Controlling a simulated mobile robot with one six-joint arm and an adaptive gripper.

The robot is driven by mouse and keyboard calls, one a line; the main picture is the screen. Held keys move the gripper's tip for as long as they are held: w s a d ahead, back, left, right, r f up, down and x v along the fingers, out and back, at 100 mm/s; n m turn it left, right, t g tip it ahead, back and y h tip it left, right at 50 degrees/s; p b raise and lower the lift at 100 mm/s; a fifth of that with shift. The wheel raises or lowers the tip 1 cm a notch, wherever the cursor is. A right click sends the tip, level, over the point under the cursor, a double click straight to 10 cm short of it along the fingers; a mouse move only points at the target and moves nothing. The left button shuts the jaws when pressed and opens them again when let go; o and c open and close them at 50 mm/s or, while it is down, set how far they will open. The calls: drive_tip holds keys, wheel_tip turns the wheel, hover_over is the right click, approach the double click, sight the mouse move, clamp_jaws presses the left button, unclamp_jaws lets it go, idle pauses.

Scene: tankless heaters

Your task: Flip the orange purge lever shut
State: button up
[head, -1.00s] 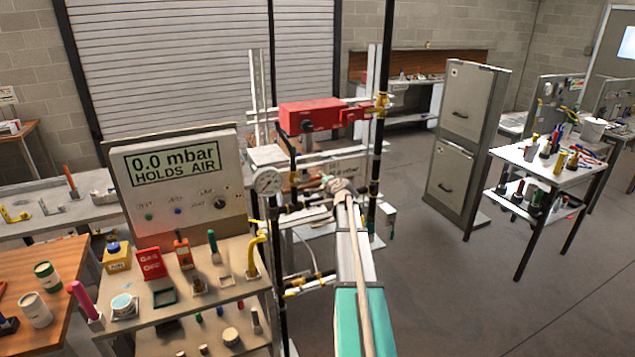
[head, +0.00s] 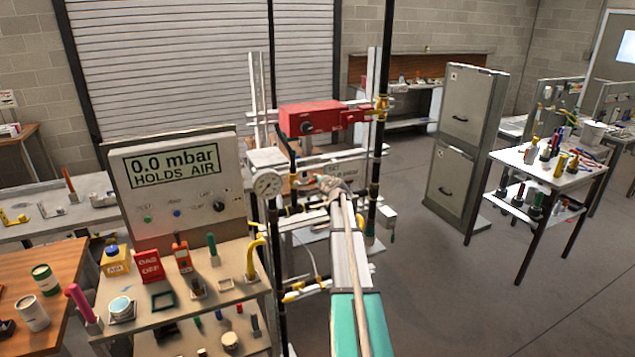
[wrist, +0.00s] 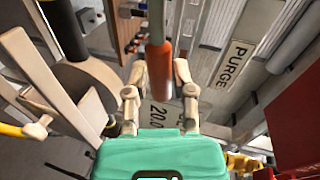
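The orange purge lever (wrist: 160,72) shows in the wrist view as an upright orange cylinder, with a grey part above it. My gripper (wrist: 160,75) is open, with one fingertip on each side of the lever and a visible gap to each. I cannot tell how far the lever reaches in depth between the fingers. A label reading PURGE (wrist: 232,65) is to the right of the lever. In the head view my gripper (head: 332,186) is at the pipework below the red box, and I cannot make out the lever there.
A round dial gauge (head: 267,184) is left of my gripper, and a black upright pipe (head: 380,140) is to its right. The red box (head: 310,117) is above. A panel reading 0.0 mbar HOLDS AIR (head: 172,165) stands at left. Open floor lies to the right.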

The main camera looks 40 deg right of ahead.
clamp_jaws()
drive_tip(key=shift+f+m+b, duration=0.4)
drive_tip(key=shift+f+b, duration=0.05)
drive_tip(key=o, duration=0.6)
unclamp_jaws()
drive_tip(key=shift+f, duration=0.1)
